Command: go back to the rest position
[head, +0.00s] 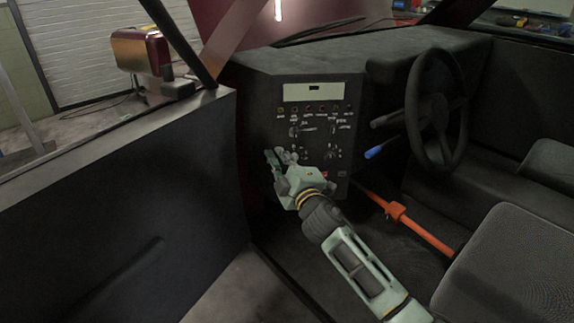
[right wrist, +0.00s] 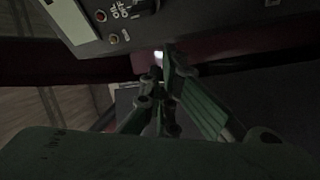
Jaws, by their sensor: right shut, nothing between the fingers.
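My right gripper (head: 272,157) is in the head view, in front of the lower left part of the dashboard's switch panel (head: 296,112). Its arm comes up from the bottom right. In the right wrist view, the fingers of this gripper (right wrist: 166,60) are shut together with nothing between them, just below the panel's lower edge (right wrist: 120,38). Whether the fingertips touch the panel cannot be told. My left gripper is in neither view.
The open car door (head: 120,200) stands on the left. The steering wheel (head: 437,108), an orange bar (head: 420,226) and a seat (head: 515,265) are on the right. Floor shows between door and sill.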

